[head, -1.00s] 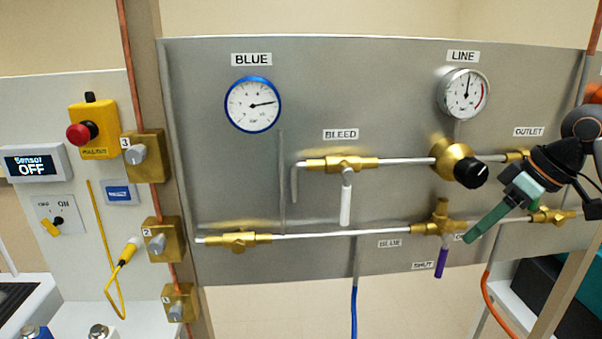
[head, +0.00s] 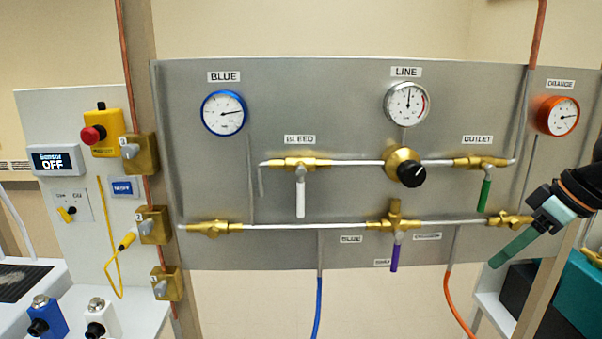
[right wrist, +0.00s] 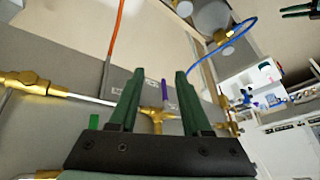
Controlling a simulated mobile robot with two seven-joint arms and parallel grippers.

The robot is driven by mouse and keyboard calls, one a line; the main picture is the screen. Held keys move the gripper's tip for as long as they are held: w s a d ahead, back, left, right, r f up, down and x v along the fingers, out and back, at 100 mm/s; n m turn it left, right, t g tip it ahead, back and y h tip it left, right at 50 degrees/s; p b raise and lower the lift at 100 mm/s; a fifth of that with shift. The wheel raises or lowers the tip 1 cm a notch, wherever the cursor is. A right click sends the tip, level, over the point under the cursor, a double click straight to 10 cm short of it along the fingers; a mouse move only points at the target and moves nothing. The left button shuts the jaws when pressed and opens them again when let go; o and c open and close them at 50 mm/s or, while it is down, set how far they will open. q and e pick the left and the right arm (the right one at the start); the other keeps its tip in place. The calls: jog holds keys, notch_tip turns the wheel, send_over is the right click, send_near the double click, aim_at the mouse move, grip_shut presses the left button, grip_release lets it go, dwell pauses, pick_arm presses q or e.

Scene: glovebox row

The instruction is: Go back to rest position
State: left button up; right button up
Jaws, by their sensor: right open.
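My right gripper (head: 515,247) comes in at the right edge of the head view, with its green fingers pointing down and left in front of the panel's lower right corner. In the right wrist view its two green fingers (right wrist: 155,100) stand apart with nothing between them touching. The brass valve with the purple handle (right wrist: 163,92) shows beyond the fingers. In the head view that purple handle (head: 395,258) hangs down, well left of the gripper. My left gripper is not in the head view.
The grey panel (head: 340,110) carries gauges, brass valves and a black-knobbed regulator (head: 410,173). The white bleed handle (head: 300,198) and green outlet handle (head: 485,195) hang down. An orange hose (head: 455,300) and a blue hose (head: 318,308) drop below. A teal box (head: 582,290) stands lower right.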

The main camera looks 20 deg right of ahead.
jog(key=s+a+f+g, duration=0.1)
jog(key=a+f, duration=0.2)
jog(key=f, duration=0.6)
jog(key=s+a+f+g+h, duration=0.1)
jog(key=a+f, duration=0.1)
jog(key=f, duration=0.6)
jog(key=s+a+f+g, duration=0.1)
jog(key=a+f, duration=0.2)
jog(key=f, duration=0.6)
jog(key=s+a+f+t, duration=0.1)
jog(key=s+a+f, duration=0.25)
jog(key=a, duration=0.25)
jog(key=s+a+f+m+h, duration=0.1)
jog(key=s+a+f, duration=0.1)
jog(key=s+a, duration=0.3)
jog(key=s+a+f+t, duration=0.1)
jog(key=s+a+f, duration=0.2)
jog(key=a, duration=0.4)
jog(key=w+a+f+t+y, duration=0.1)
jog(key=w+a+f+t, duration=0.1)
jog(key=f, duration=0.3)
jog(key=w+a+f+t, duration=0.1)
jog(key=w+f+t, duration=0.1)
jog(key=f, duration=0.3)
jog(key=shift+a+t+y+p, duration=0.3)
jog(key=shift+a+t+y, duration=0.1)
jog(key=shift+t, duration=0.4)
